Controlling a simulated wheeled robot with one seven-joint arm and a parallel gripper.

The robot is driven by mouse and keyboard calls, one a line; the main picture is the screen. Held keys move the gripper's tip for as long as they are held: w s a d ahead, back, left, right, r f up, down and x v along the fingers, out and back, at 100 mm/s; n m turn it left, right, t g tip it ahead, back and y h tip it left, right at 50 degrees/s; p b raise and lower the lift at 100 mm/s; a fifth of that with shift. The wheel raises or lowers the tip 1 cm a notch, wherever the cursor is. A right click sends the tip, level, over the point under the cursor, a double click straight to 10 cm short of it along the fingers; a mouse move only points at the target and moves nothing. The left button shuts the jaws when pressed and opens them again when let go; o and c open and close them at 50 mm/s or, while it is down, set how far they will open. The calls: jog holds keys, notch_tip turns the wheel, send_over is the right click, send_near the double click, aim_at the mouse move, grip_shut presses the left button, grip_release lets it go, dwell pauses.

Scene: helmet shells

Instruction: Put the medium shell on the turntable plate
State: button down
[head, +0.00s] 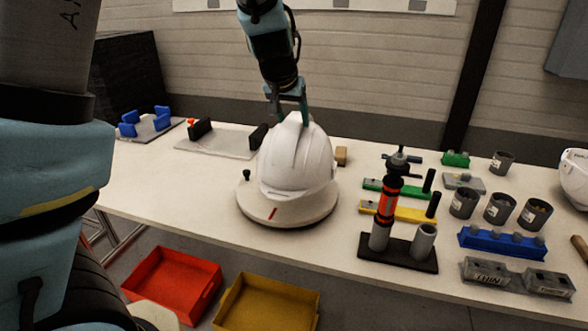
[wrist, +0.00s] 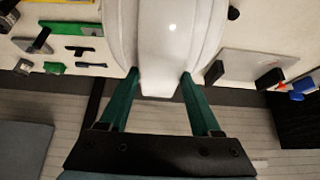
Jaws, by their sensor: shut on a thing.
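A white helmet shell (head: 297,160) is on or just above the round white turntable plate (head: 288,214); I cannot tell whether it touches. The plate has a red mark at its front and a small dark knob at its left. My gripper (head: 293,116) comes down from above and is shut on the shell's top ridge. In the wrist view the two green fingers (wrist: 156,80) sit on either side of the white shell's ridge (wrist: 165,45). Another white shell (head: 575,176) is partly cut off at the right edge; its size is not clear.
A stand with an orange and black tool (head: 387,205), coloured blocks and several grey cups (head: 499,208) fill the table's right side. Grey plates with black (head: 228,142) and blue (head: 148,125) holders lie at the left. Red (head: 172,285) and yellow (head: 265,303) bins are below the front edge.

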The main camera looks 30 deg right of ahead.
aim_at(293, 143)
notch_tip(293, 143, down, 8)
jog(key=shift+r+b, duration=0.2)
jog(key=shift+b, duration=0.4)
jog(key=shift+f, duration=0.25)
jog(key=shift+c, duration=0.4)
grip_release()
jog(key=shift+r, duration=0.1)
jog(key=shift+r, duration=0.4)
jog(key=p+v, duration=0.3)
jog(key=v, duration=0.8)
jog(key=shift+s+a+r, duration=0.1)
jog(key=shift+s+r, duration=0.05)
jog(key=shift+r, duration=0.05)
